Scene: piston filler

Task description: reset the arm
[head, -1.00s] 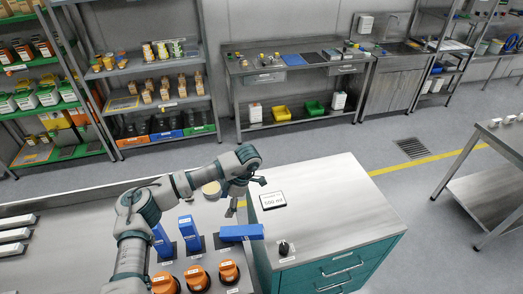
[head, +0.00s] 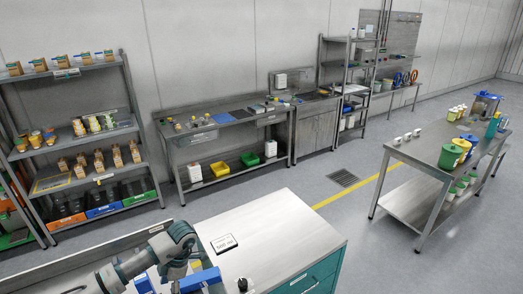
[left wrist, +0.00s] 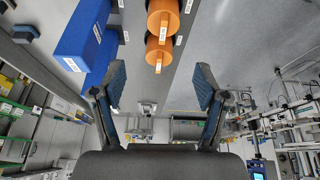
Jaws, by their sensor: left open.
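My left arm (head: 135,266) comes in at the bottom of the head view, and its gripper (head: 183,272) is low over the counter, partly cut off by the frame. In the left wrist view the gripper's two fingers (left wrist: 157,88) are wide apart with nothing between them. A long blue block (left wrist: 82,42) lies beyond the left finger there. Two orange round parts (left wrist: 160,47) with white labels show beyond the gap. In the head view a blue block (head: 201,280) shows beside the gripper. My right gripper is not in view.
A teal cabinet (head: 309,278) with a grey top and a small display (head: 224,243) stands right of the arm. Shelves (head: 88,130) are at the back left. A steel bench (head: 220,130) is behind. A table with green and yellow containers (head: 449,156) stands right. Open floor lies between.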

